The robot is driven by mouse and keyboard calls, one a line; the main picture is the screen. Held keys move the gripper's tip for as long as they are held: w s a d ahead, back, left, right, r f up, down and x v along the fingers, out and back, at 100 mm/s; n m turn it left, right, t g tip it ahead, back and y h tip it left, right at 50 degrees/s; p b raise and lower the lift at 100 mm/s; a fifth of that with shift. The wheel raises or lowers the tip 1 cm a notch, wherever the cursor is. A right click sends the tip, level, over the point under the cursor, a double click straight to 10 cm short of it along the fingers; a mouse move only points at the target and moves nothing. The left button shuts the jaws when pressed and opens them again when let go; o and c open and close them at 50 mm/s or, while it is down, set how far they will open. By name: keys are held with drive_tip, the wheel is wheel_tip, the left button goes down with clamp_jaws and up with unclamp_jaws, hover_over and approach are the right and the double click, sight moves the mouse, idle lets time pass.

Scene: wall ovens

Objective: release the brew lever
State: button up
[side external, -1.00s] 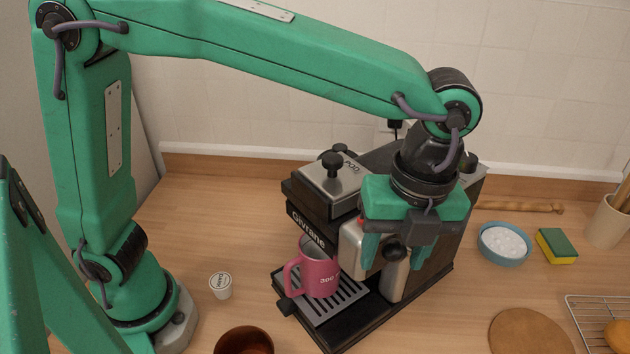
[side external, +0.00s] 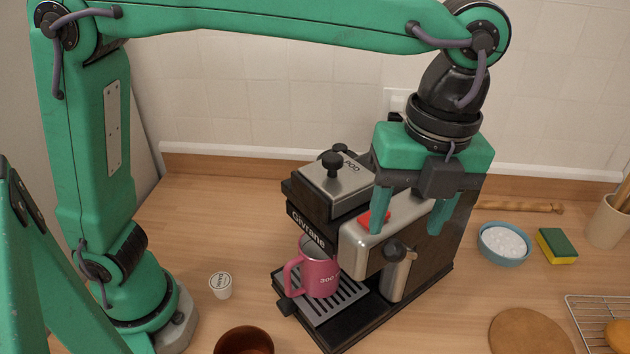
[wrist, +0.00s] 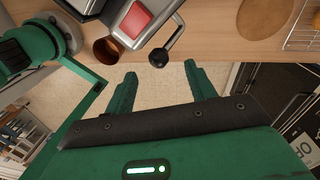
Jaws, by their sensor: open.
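The coffee machine (side external: 322,186) stands on the counter. Its brew lever (side external: 393,250) ends in a black round knob at the front right of the machine, seen below my fingertips. The lever also shows in the wrist view as a bent metal bar with a black ball (wrist: 158,57). My gripper (side external: 405,228) is open and empty, pointing down above the machine, apart from the knob. In the wrist view my two green fingers (wrist: 160,74) are spread, with the knob beyond the gap. A red button (side external: 368,219) is on the machine's metal top, partly behind my left finger.
A pink mug (side external: 320,275) stands on the drip tray (side external: 338,306). A white pod (side external: 220,285) and a brown bowl (side external: 243,343) are to the left. A blue bowl (side external: 503,258), a sponge (side external: 557,246) and a round board (side external: 531,335) are to the right.

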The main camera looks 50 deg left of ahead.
sight(397, 241)
drive_tip(key=shift+r, duration=0.65)
drive_tip(key=shift+o, duration=0.2)
drive_tip(key=n, duration=0.4)
drive_tip(key=shift+a+r+n, duration=0.2)
drive_tip(key=shift+r+n, duration=0.1)
drive_tip(key=shift+r, duration=0.05)
drive_tip(key=n, duration=0.3)
drive_tip(key=r+n, duration=0.1)
drive_tip(key=n, duration=0.1)
drive_tip(key=shift+s+a+t+h, duration=0.1)
drive_tip(key=shift+a+t+h, duration=0.1)
drive_tip(key=shift+t+h, duration=0.2)
drive_tip(key=shift+f, duration=0.25)
drive_tip(key=shift+f, duration=3.75)
